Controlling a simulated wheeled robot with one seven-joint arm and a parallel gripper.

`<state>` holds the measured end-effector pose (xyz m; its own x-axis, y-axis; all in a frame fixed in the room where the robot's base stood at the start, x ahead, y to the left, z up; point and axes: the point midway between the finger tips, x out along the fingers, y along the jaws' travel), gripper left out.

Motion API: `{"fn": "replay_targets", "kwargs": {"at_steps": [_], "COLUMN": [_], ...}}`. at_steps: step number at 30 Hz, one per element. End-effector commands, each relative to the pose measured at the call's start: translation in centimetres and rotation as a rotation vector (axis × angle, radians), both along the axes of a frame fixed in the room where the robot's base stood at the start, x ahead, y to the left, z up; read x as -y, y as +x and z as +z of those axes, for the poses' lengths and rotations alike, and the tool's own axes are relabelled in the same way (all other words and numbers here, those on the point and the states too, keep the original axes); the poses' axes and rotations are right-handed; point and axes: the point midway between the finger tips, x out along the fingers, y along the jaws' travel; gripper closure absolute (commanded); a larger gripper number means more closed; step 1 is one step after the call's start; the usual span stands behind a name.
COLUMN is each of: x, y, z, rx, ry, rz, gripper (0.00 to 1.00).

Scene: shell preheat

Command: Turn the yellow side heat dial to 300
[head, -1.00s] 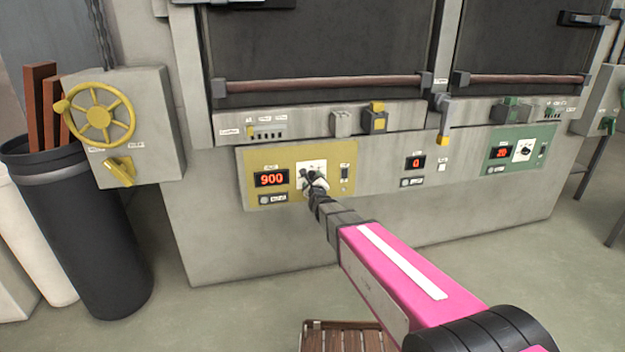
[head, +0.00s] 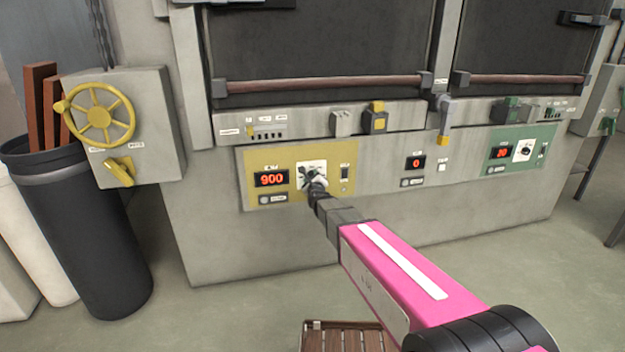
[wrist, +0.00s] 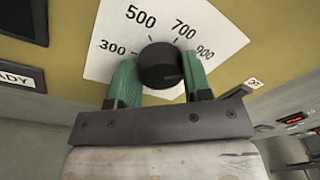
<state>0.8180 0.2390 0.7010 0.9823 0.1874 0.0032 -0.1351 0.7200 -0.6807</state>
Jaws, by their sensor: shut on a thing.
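The yellow side heat dial is a black round knob (wrist: 160,65) on a white scale plate (wrist: 215,35) marked 300, 500, 700 and 900. My gripper (wrist: 160,82) has its two green fingers on either side of the knob and is shut on it. In the head view my gripper (head: 314,182) reaches the plate on the yellow panel (head: 260,160) and hides most of the dial. The red display (head: 271,180) left of it reads 900. The knob's pointer direction cannot be made out clearly.
A small switch (head: 345,173) sits just right of the dial. A grey box with a yellow wheel (head: 100,114) and a yellow lever (head: 121,171) stands at left, by a black bin (head: 85,240). A green panel (head: 540,140) is at right.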

Motion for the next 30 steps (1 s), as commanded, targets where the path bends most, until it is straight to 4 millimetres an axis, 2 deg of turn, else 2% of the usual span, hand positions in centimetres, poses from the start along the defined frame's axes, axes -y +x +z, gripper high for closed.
{"fn": "replay_targets", "kwargs": {"at_steps": [8,30], "x": [0.01,0.08], "y": [0.00,0.04], "z": [-0.13,-0.34], "rx": [0.042,0.233], "ry": [-0.147,-0.816], "rz": [-0.002,-0.001], "gripper": [0.79,0.79]}}
